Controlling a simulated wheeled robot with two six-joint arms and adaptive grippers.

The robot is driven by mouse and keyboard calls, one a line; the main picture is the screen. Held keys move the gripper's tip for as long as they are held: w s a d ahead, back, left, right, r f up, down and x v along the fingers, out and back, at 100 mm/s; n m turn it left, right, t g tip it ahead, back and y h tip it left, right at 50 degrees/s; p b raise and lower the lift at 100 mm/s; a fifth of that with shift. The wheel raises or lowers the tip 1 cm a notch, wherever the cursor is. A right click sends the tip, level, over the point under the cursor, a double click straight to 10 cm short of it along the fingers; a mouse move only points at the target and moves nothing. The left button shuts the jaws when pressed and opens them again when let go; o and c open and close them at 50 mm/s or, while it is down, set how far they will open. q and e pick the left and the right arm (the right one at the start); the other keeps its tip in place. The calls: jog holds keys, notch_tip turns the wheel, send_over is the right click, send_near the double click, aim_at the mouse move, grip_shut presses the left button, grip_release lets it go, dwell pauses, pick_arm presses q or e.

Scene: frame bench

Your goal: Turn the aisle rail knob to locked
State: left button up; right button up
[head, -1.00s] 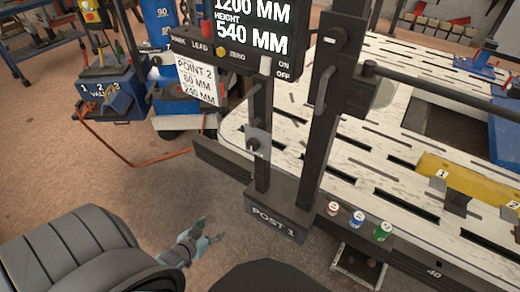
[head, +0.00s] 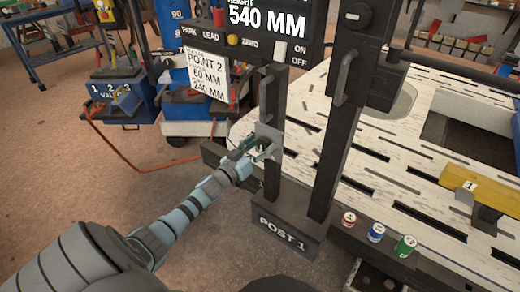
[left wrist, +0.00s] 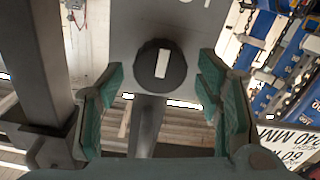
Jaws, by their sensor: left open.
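The aisle rail knob (left wrist: 160,65) is a round black knob with a white mark, on a grey plate (left wrist: 185,22) in the left wrist view. The mark stands nearly upright in that view. In the head view the plate (head: 268,133) sits on the thin post above the POST 1 base (head: 284,229), and the gripper partly hides the knob. My left gripper (head: 258,150) is at the plate, its fingers open. In the left wrist view the green-padded fingers (left wrist: 160,95) stand apart on either side of the knob, with gaps visible. My right gripper is not in view.
A thick dark post with a handle (head: 345,78) stands right of the thin post. A display box (head: 262,42) is above. Red, blue and green cans (head: 376,233) stand on the ledge of the slotted white bench (head: 390,150). An orange hose (head: 125,153) lies on the floor at left.

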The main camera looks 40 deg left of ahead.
pick_arm(q)
jog(key=shift+w, duration=0.1)
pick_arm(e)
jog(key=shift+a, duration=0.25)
pick_arm(q)
jog(key=c, duration=1.2)
jog(key=shift+o, duration=0.2)
